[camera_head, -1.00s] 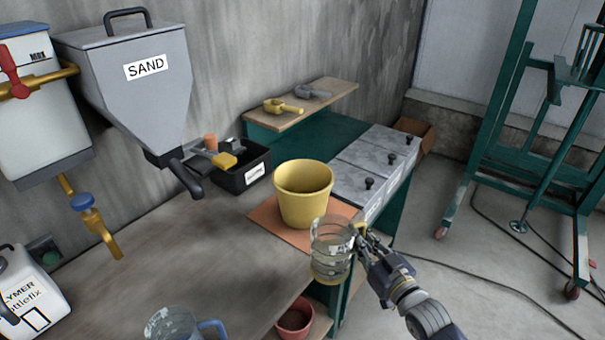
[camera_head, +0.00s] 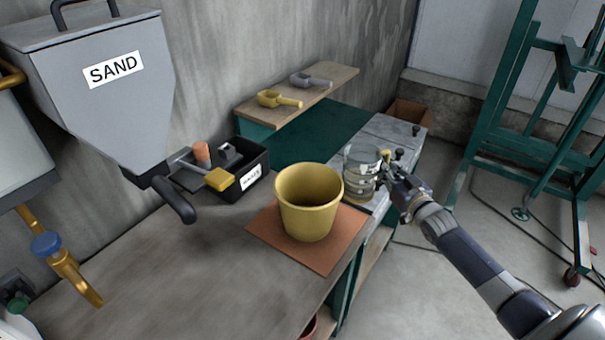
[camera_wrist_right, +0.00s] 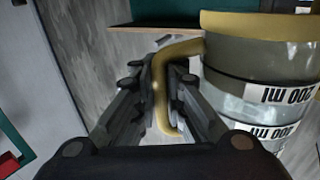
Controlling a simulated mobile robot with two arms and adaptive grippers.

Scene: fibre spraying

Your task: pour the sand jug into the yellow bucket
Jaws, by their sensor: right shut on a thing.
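The yellow bucket (camera_head: 309,222) stands upright and open on an orange-brown mat at the bench's right end. My right gripper (camera_head: 395,180) is shut on the handle of a clear measuring jug (camera_head: 361,172), just right of the bucket. In the right wrist view the jug (camera_wrist_right: 245,85) shows a yellowish rim and handle, and the gripper's fingers (camera_wrist_right: 165,95) close around the handle. The jug looks about upright, beside the bucket and apart from it. Greyish contents seem to show through its wall; their level is unclear. My left gripper is not in view.
A grey hopper marked SAND (camera_head: 110,85) hangs on the wall at left. Scoops lie on a small shelf (camera_head: 300,95). The front of the bench (camera_head: 190,265) is clear.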

